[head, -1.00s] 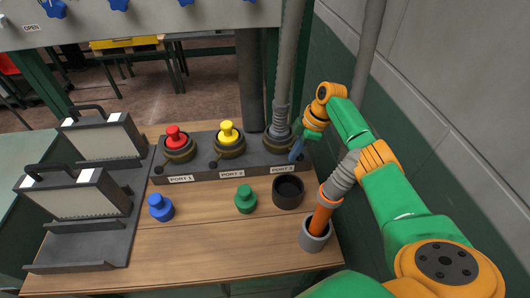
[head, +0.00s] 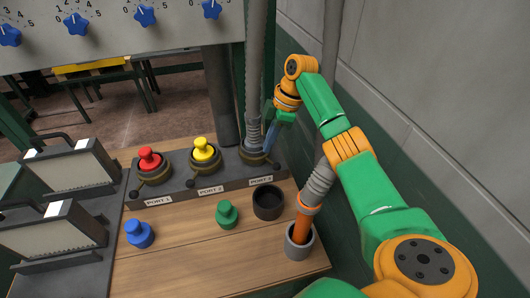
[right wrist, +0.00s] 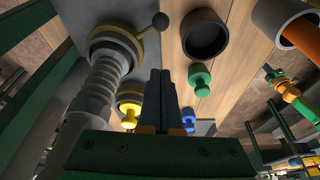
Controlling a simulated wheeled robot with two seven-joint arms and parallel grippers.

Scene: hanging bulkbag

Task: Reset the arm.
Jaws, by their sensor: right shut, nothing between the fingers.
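My right arm (head: 375,205) reaches in from the right in the head view, mostly green and orange. Its gripper (head: 270,137) is at port 3 (head: 256,156), just right of the grey hose (head: 254,90) that stands in that port. In the right wrist view its dark fingers (right wrist: 160,95) are together and hold nothing. The hose and port 3 lie to their left there, apart from the fingers. A small green and orange arm at the right of that view appears to be my left; its gripper (right wrist: 268,72) is too small to read.
Port 1 holds a red plug (head: 149,158), port 2 a yellow one (head: 204,149). A blue plug (head: 139,233), a green plug (head: 227,213), a black cup (head: 268,203) and a grey holder (head: 299,243) with an orange-ended hose stand on the wooden table. A wall (head: 450,100) bounds the right.

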